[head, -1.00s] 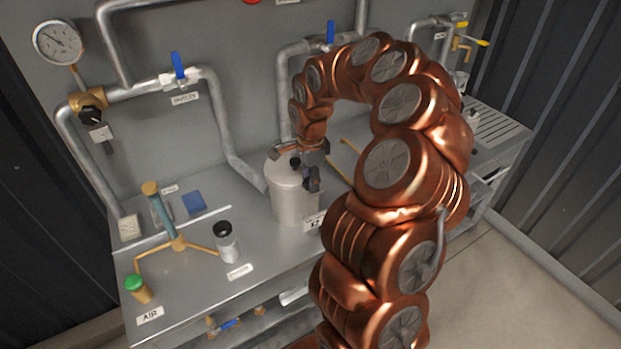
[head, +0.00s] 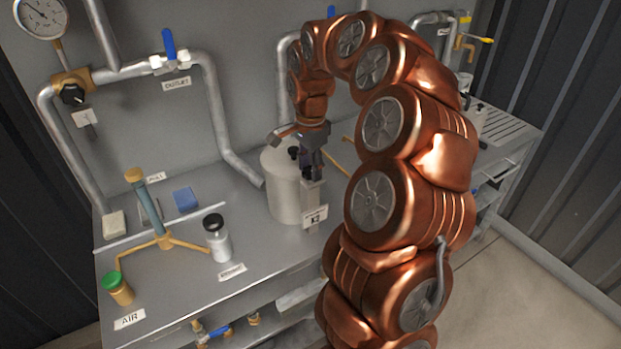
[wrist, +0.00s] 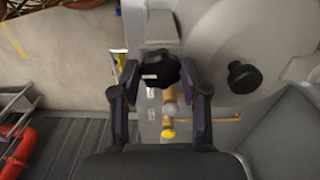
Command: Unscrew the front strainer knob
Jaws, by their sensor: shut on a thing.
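The front strainer knob is a black lobed knob (wrist: 160,68). In the wrist view it sits between the two fingertips of my gripper (wrist: 160,78), which is shut on it. The strainer (head: 284,192) is a pale grey, upright cylinder on the bench. In the head view my gripper (head: 309,160) points down at its front right side and largely hides the front knob. A second black knob (head: 293,152) stands on the lid; it also shows in the wrist view (wrist: 243,77), right of my gripper and apart from it.
Pipes with a blue-handled valve (head: 169,50) run along the back wall. Open floor lies right.

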